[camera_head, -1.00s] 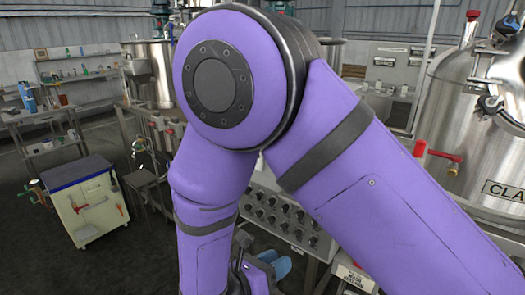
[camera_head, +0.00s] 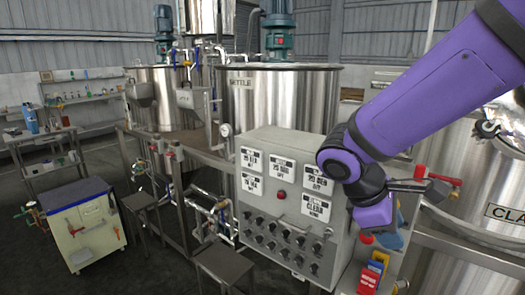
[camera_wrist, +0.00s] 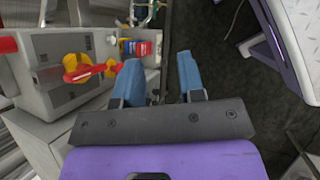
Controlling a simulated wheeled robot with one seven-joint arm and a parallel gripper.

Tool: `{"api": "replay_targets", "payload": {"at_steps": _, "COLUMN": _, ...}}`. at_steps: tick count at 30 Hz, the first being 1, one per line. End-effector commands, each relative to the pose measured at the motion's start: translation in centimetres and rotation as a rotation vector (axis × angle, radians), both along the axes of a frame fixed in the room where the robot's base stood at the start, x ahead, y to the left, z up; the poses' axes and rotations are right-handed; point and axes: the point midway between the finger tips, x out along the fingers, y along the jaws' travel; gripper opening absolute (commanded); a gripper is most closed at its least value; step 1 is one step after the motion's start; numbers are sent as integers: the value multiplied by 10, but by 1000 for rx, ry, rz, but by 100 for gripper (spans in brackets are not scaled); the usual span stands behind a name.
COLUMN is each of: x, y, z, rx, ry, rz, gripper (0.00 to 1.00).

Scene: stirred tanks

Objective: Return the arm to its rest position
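My arm (camera_head: 440,95) comes in from the upper right in the head view, with its purple wrist (camera_head: 372,213) bent down in front of the right end of the grey control panel. My gripper (camera_wrist: 158,82) shows in the wrist view with its two blue fingers apart and nothing between them. Dark floor and part of a bench edge lie beyond the fingers.
The grey control panel (camera_head: 262,222) with knobs and labels stands close to the wrist. A red-handled valve (camera_head: 438,178) and a large steel tank (camera_head: 470,165) are at the right. A cream cabinet (camera_head: 85,230) stands at the left.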

Motion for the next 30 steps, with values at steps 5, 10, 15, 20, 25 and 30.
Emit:
{"api": "replay_targets", "payload": {"at_steps": 5, "x": -21, "y": -26, "z": 26, "rx": 172, "ry": -141, "rz": -207, "gripper": 36}}
{"api": "replay_targets", "payload": {"at_steps": 10, "x": -41, "y": -44, "z": 47, "rx": 330, "ry": -282, "rz": -396, "gripper": 36}}
{"api": "replay_targets", "payload": {"at_steps": 15, "x": -62, "y": -58, "z": 67, "rx": 483, "ry": -433, "rz": -576, "gripper": 36}}
{"api": "replay_targets", "payload": {"at_steps": 20, "x": -81, "y": -67, "z": 84, "rx": 620, "ry": -579, "rz": -731, "gripper": 36}}
{"api": "replay_targets", "payload": {"at_steps": 25, "x": -95, "y": -72, "z": 98, "rx": 729, "ry": -698, "rz": -844, "gripper": 36}}
{"api": "replay_targets", "payload": {"at_steps": 30, "x": -101, "y": -73, "z": 103, "rx": 776, "ry": -750, "rz": -894, "gripper": 36}}
